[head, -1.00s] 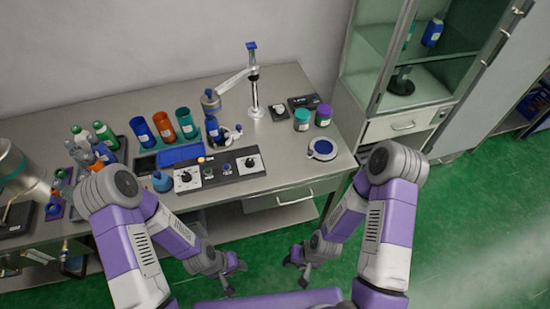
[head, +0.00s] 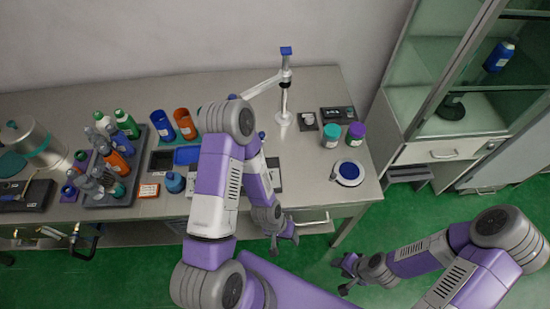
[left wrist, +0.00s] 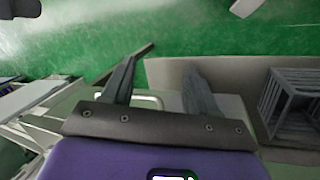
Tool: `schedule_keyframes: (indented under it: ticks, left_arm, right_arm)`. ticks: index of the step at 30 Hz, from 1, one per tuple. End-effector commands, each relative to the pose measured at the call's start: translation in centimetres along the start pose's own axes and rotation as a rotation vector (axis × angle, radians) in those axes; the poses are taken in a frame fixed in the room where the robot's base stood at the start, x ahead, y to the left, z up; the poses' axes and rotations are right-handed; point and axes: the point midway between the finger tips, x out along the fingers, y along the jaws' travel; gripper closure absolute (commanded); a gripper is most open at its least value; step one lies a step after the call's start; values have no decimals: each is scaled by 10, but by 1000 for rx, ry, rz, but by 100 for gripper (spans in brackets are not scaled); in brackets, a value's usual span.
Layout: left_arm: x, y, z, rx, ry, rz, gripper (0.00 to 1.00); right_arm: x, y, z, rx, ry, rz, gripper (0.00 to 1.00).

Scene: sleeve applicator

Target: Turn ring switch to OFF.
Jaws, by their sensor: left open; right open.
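The black control panel with white dial plates (head: 276,174) lies at the table's front edge in the head view. My left arm covers most of it, so its dials and their settings are hidden. I cannot make out which control is the ring switch. My left gripper (head: 284,240) is low in front of the table, below the panel and apart from it. The left wrist view shows its two fingers (left wrist: 159,88) spread with nothing between them. My right gripper (head: 345,272) is open and empty over the green floor, right of the left one.
A tray of bottles (head: 108,198) stands at left. A small dial box (head: 308,121), a black box (head: 338,114), two jars (head: 331,137) and a round blue-topped dish (head: 348,173) stand at right. A glass cabinet (head: 440,135) is beyond. The right tabletop has bare room.

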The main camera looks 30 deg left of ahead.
Motion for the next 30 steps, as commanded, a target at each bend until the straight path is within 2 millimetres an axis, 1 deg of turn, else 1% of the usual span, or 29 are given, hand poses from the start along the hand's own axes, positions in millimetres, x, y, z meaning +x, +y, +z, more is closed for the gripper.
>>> schedule_keyframes:
  ticks: [1,5,7,8,9,11,12,15,18,20,22,30]
  left_arm:
    - [-23,1,-9,17,5,-21,41]
    - [-68,-6,-41,68,7,-91,41]
    - [-99,-15,-68,106,11,-144,41]
    - [-112,-20,-83,124,13,-171,41]
    - [-124,-28,-100,144,13,-202,41]
    - [-140,-37,-121,168,11,-241,41]
    - [-153,-42,-133,181,11,-262,41]
    - [-181,-48,-155,202,10,-299,41]
    - [-200,-51,-166,213,5,-320,41]
    - [-204,-52,-169,215,3,-325,41]
    - [-200,-55,-170,214,-1,-328,41]
    - [-160,-69,-170,213,-3,-328,41]
  right_arm:
    - [-20,-7,1,0,-1,0,57]
    - [-54,-20,3,0,-2,0,57]
    - [-69,-25,4,0,-2,0,57]
    - [-72,-26,4,0,-2,0,57]
    - [-70,-26,4,0,-2,0,57]
    - [-66,-24,4,0,-2,0,57]
    - [-64,-24,4,1,-3,0,57]
    - [-63,-23,4,1,-2,1,57]
    - [-63,-23,3,1,-2,1,57]
    - [-62,-23,3,1,-2,1,57]
    - [-62,-23,4,1,-2,0,57]
    - [-59,-22,3,1,-2,0,57]
